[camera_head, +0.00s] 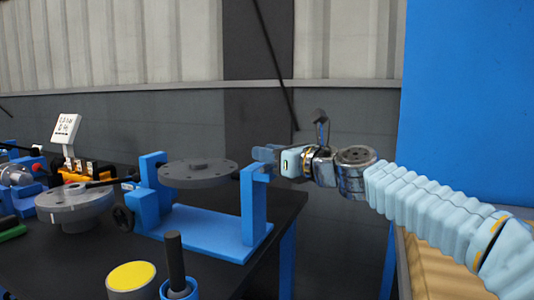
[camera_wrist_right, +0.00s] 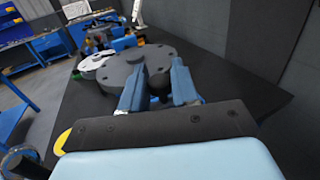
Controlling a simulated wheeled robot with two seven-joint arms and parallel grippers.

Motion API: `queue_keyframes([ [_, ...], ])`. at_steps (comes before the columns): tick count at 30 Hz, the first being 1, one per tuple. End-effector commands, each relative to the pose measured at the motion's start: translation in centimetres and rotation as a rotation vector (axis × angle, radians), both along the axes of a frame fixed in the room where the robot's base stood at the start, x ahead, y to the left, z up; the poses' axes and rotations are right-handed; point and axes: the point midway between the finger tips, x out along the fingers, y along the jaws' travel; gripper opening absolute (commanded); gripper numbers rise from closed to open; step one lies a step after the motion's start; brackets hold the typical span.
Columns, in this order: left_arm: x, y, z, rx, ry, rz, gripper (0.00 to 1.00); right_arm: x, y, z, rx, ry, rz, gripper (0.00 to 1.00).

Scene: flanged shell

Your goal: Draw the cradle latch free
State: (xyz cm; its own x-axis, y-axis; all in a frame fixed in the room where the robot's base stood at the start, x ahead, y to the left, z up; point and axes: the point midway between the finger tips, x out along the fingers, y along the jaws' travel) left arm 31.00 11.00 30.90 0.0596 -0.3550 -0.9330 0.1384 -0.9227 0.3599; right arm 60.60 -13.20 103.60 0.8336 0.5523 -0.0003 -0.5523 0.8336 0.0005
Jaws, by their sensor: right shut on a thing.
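The blue cradle (camera_head: 215,235) stands on the dark table with two uprights. A grey flanged disc (camera_head: 197,174) sits between its uprights; it also shows in the right wrist view (camera_wrist_right: 178,54). My right gripper (camera_head: 262,154) is at the top of the cradle's right upright (camera_head: 254,205). In the right wrist view its two blue-grey fingers (camera_wrist_right: 158,88) are shut on a small dark piece (camera_wrist_right: 159,83), which looks like the latch. The fingers hide most of it, and I cannot tell how deep it sits in the upright. My left gripper is not in view.
Another grey flange (camera_head: 75,204) stands to the left, near a white display (camera_head: 66,129). A yellow-topped cylinder (camera_head: 131,277) and a dark upright rod (camera_head: 175,258) in a blue holder are at the front. A blue panel (camera_head: 470,100) rises at the right.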

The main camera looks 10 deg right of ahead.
Motion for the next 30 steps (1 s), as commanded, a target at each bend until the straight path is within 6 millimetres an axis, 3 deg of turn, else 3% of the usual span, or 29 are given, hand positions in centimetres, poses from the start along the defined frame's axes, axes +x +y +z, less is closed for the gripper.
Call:
queue_keyframes([
  [4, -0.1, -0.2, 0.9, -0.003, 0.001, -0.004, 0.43, 1.7, -1.2, 0.2, 0.001, 0.001, -0.002, 0.0],
  [11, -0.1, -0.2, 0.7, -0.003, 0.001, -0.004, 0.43, 1.9, -1.4, 0.0, 0.0, -0.001, -0.006, 0.0],
  [12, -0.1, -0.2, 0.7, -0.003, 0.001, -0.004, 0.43, 1.9, -1.4, 0.1, 0.0, -0.002, -0.006, 0.31],
  [16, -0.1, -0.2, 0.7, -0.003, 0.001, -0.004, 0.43, 1.8, -1.4, 0.0, 0.0, -0.001, -0.005, 0.51],
  [26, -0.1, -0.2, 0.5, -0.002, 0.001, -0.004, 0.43, 1.5, -1.4, 0.0, 0.0, -0.001, -0.002, 0.51],
  [30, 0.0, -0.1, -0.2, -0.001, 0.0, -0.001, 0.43, 0.0, -2.4, -0.1, -0.002, -0.004, -0.004, 0.51],
])
